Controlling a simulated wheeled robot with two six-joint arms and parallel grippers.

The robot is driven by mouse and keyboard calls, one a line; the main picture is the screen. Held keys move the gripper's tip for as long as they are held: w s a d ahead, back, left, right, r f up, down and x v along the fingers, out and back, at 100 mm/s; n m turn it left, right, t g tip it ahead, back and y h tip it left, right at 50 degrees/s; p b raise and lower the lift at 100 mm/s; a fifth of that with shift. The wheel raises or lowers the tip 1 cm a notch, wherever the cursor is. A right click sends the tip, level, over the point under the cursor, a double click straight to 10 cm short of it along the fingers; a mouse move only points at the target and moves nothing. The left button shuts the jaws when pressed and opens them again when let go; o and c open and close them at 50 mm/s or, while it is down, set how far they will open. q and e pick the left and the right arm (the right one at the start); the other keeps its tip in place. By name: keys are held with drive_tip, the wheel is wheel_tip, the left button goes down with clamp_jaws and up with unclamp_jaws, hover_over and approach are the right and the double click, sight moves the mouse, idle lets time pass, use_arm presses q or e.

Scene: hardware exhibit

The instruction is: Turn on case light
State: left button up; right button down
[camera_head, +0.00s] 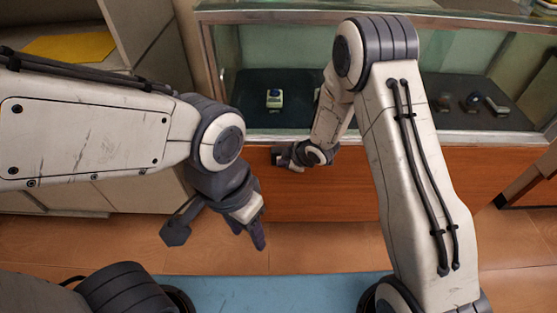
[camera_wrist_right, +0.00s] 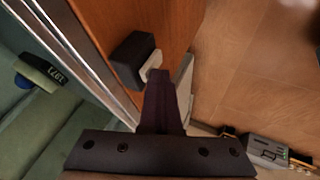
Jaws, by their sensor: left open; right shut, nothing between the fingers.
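The display case has a glass top part and a wooden front panel (camera_head: 320,195). In the right wrist view, a dark box-shaped switch (camera_wrist_right: 130,58) with a pale rocker or button (camera_wrist_right: 150,64) sits on the wooden panel near the metal edge. My right gripper (camera_wrist_right: 160,78) is shut and empty, its tip right at the pale part; whether they touch I cannot tell. My left gripper (camera_head: 218,232) is open and empty, low in front of the panel.
A grey box-like device (camera_wrist_right: 268,150) lies at the lower right of the wrist view. The wooden floor (camera_head: 130,240) is mostly clear.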

use_arm(q)
wheel_tip(320, 180, up, 2)
drive_tip(key=shift+a+r+p, duration=0.1)
drive_tip(key=shift+a+p, duration=0.05)
drive_tip(key=shift+p, duration=0.3)
use_arm(e)
drive_tip(key=shift+r, duration=0.9)
use_arm(q)
drive_tip(key=shift+s+d+r+p, duration=0.2)
drive_tip(key=shift+s+r+p, duration=0.1)
drive_tip(key=shift+r+p, duration=0.2)
drive_tip(key=shift+s+d+r+p, duration=0.15)
drive_tip(key=shift+s+r+p, duration=0.15)
drive_tip(key=shift+r+p, duration=0.2)
use_arm(e)
drive_tip(key=v, duration=1.2)
drive_tip(key=shift+s+a, duration=0.35)
